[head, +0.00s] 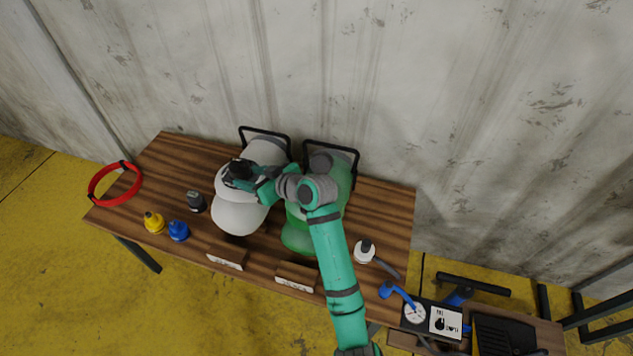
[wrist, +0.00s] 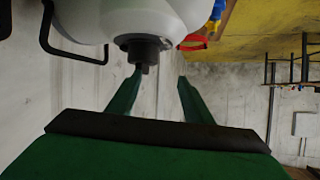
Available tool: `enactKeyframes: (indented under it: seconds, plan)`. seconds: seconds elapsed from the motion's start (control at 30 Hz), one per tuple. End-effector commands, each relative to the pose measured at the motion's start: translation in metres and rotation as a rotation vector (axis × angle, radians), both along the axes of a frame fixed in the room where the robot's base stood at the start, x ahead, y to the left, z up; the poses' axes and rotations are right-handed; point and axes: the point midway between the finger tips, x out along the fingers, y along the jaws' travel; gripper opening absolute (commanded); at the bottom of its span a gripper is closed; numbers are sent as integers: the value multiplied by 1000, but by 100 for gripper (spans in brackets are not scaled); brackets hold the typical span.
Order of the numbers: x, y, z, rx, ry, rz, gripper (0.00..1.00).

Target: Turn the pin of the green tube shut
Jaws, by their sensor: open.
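The green tube (head: 299,238) lies on the wooden table, partly hidden behind my teal arm. Its pin cannot be made out. A white tube (head: 238,214) lies to its left. My gripper (head: 240,172) is over the upper part of the white tube in the head view, away from the green one. In the wrist view my gripper (wrist: 160,76) is open and its two fingers are apart. A dark valve with a small pin (wrist: 146,57) on a white-grey body (wrist: 105,18) is close to the left fingertip. I see no grip on it.
Black frames stand behind both tubes. On the wooden table (head: 385,208) are a red ring (head: 92,184), a black cap-like item (head: 195,202), yellow (head: 154,223) and blue (head: 178,231) pieces, two signs in front, and a white pump-like item (head: 365,252). A wall rises behind.

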Motion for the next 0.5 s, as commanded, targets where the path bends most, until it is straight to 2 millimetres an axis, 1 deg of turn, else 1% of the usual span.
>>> enactKeyframes:
  seconds: [0.03, 0.1, 0.17, 0.27, 0.37, 0.5]
  plan:
    - [7, -12, 6, -50, 0, 31, 46]
    - [11, -25, 11, -116, 12, 79, 46]
    - [13, -39, 14, -175, 25, 120, 46]
    - [15, -66, 21, -275, 53, 181, 46]
    - [15, -98, 28, -377, 90, 236, 46]
    - [11, -147, 39, -512, 155, 300, 46]
